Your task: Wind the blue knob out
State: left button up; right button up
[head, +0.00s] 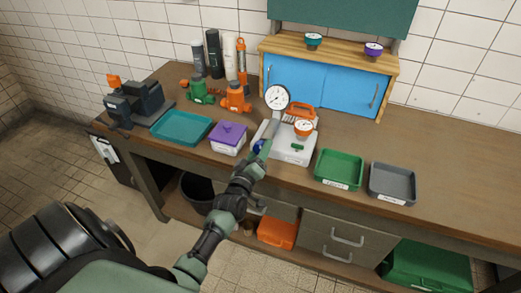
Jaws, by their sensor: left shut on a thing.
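The blue knob (257,147) is on the front left side of a pale grey unit (290,154) on the workbench. My left gripper (265,146) reaches up from below and is shut on the knob, hiding part of it. The unit carries a large white dial gauge (277,97) at its back left and an orange gauge (304,128) on top. A small green part (297,148) shows near its front. How far the knob stands out cannot be told. My right gripper is not in view.
A purple-lidded box (229,134) stands close left of my gripper, with a teal tray (181,127) further left. A green tray (339,168) and a grey tray (392,183) lie to the right. Green and orange pump-like parts (236,98) stand behind. The bench's far right is clear.

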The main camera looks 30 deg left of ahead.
pick_arm(q)
jog(key=shift+f, duration=0.15)
jog(key=o, duration=1.1)
jog(key=shift+o, duration=1.3)
jog(key=b+v, duration=0.1)
jog(key=v, duration=0.6)
jog(key=shift+s+d, duration=0.15)
jog(key=shift+s, duration=0.25)
